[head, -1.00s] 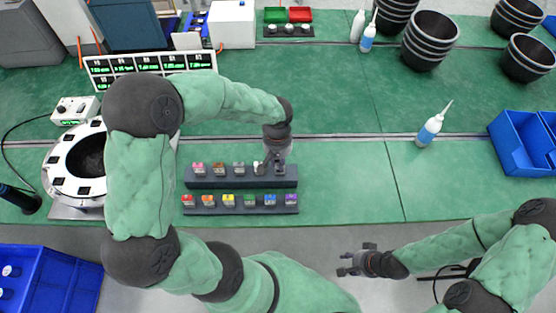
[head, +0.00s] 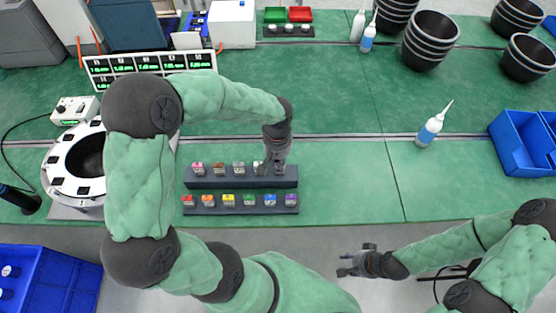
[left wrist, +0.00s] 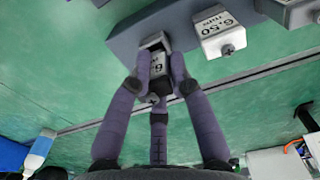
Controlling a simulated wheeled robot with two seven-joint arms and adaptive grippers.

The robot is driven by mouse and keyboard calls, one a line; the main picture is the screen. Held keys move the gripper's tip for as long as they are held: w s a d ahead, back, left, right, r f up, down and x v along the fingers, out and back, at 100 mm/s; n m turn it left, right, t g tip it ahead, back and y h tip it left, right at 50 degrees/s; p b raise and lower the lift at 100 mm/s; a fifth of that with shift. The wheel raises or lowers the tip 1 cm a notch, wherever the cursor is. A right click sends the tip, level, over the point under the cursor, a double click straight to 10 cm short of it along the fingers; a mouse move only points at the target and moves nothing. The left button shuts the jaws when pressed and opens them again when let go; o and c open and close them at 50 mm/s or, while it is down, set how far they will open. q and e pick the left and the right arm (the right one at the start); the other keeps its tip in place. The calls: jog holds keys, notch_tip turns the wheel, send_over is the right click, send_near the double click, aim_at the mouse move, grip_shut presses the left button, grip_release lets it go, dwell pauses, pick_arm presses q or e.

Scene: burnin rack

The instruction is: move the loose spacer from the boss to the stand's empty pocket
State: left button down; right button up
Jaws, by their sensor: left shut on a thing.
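My left gripper (head: 275,167) is at the right end of the upper row of the dark stand (head: 228,183). In the left wrist view its fingers (left wrist: 160,75) are shut around a pale spacer (left wrist: 158,62) with a partly hidden number starting with 6. This spacer is at the stand's end pocket; I cannot tell whether it is fully seated. A white spacer marked 6.50 mm (left wrist: 220,32) stands beside it. In the head view several coloured spacers fill the lower row. My right gripper (head: 343,265) is open and empty in front of the table.
A white ring fixture (head: 55,178) stands at the left, partly behind my left arm. Display panels (head: 150,64) stand behind it. A bottle (head: 431,128), black bowls (head: 428,42) and a blue bin (head: 520,145) are at the right.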

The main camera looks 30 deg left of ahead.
pick_arm(q)
jog(key=shift+f+b, duration=0.95)
jog(key=shift+f, duration=0.25)
jog(key=c, duration=1.1)
grip_release()
jog(key=shift+o, duration=0.2)
notch_tip(320, 180, up, 12)
